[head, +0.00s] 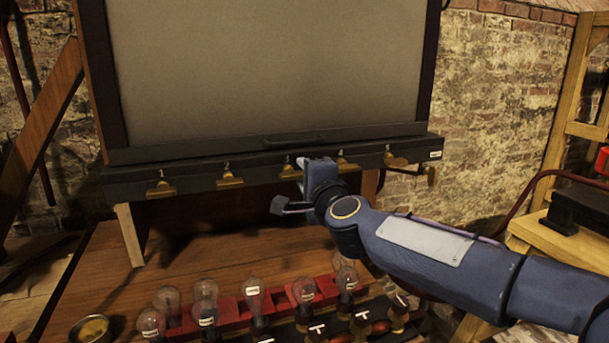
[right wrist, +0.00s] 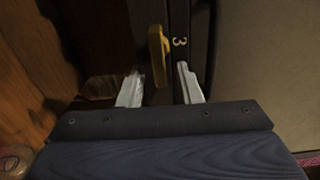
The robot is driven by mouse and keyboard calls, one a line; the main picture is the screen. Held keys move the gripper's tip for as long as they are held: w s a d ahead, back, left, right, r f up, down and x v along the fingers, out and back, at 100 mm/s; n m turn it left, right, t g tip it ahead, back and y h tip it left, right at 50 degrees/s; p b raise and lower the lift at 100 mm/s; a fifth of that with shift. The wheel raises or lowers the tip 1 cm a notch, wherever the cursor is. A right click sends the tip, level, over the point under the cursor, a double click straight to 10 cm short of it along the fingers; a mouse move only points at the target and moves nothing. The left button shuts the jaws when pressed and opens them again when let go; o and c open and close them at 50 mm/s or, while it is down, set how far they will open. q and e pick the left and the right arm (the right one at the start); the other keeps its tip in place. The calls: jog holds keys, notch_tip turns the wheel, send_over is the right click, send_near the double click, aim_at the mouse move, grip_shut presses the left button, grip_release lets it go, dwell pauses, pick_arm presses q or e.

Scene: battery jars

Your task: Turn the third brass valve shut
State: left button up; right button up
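The third brass valve (right wrist: 158,55) has a flat brass handle beside the number 3 on a dark bar. In the right wrist view its handle runs along the bar, just beyond my fingertips. In the head view only a bit of brass (head: 290,172) shows beside my gripper, which covers the rest. My right gripper (head: 310,168) is at the bar's front. Its two pale fingers also show in the right wrist view (right wrist: 160,86), spread apart on either side of the handle's line. I cannot tell whether they touch it. My left gripper is out of view.
Other brass valves sit along the bar: valve 1 (head: 161,188), valve 2 (head: 228,181), one right of my gripper (head: 347,166), and one at far right (head: 396,161). Glass bulbs in a red rack (head: 234,312) and a brass bowl (head: 90,329) stand on the wooden bench below.

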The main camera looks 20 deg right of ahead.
jog(key=s, duration=0.7)
jog(key=shift+s+p, duration=0.25)
jog(key=shift+p, duration=0.15)
jog(key=shift+d, duration=0.15)
jog(key=s+f+n+g+y, duration=0.3)
jog(key=s+f+n+g, duration=1.1)
jog(key=s+f, duration=1.2)
notch_tip(320, 180, up, 15)
jog(key=s+n+t+p, duration=0.1)
jog(key=s+n+p, duration=0.1)
jog(key=p, duration=1.2)
jog(key=shift+d+t+p, duration=0.3)
jog(key=shift+d, duration=0.1)
jog(key=shift+f, duration=0.1)
